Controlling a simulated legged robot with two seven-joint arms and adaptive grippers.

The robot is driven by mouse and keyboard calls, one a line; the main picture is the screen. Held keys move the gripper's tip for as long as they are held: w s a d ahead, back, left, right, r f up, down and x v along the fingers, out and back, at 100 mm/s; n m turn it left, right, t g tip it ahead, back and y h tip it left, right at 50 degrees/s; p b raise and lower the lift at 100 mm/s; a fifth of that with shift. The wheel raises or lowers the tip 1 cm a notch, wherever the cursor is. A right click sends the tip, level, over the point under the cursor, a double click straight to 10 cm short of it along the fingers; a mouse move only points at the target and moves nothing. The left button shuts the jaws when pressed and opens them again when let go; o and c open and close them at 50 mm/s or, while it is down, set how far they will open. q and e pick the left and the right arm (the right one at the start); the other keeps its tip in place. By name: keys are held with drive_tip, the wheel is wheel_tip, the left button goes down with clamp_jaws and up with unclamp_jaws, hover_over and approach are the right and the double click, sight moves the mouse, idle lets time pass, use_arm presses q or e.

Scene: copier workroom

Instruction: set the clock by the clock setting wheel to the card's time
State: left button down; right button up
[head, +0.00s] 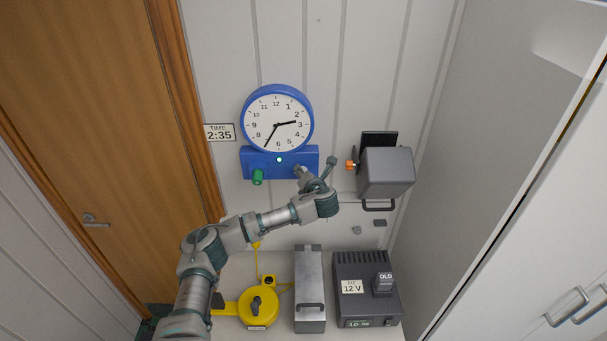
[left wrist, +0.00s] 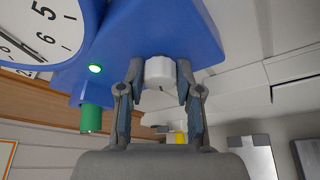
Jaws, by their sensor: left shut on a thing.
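The blue wall clock (head: 277,93) has a white face. Its short hand points between 2 and 3 and its long hand points at 7. The card (head: 220,133) left of it reads TIME 2:35. The white clock setting wheel (left wrist: 159,70) sits under the right part of the blue clock base (head: 250,160). My left gripper (head: 304,174) is shut on this wheel, one finger on each side in the left wrist view (left wrist: 160,82). In the head view the gripper mostly hides the wheel. My right gripper is not in view.
A green knob (head: 257,177) hangs at the base's left; a small lamp (left wrist: 95,69) glows green beside it. A grey box with an orange knob (head: 385,172) is mounted to the right. Below stand a yellow round device (head: 258,317), a metal case (head: 309,270) and a dark 12 V unit (head: 350,268).

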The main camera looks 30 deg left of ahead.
use_arm(q)
drive_tip(key=shift+f, duration=0.25)
drive_tip(key=c, duration=0.8)
unclamp_jaws()
drive_tip(key=shift+o, duration=0.2)
drive_tip(key=shift+w+a, duration=0.1)
drive_tip(key=shift+w, duration=0.05)
drive_tip(key=shift+r, duration=0.1)
drive_tip(key=v, duration=1.1)
drive_tip(key=shift+s+d, duration=0.25)
drive_tip(key=shift+d, duration=0.1)
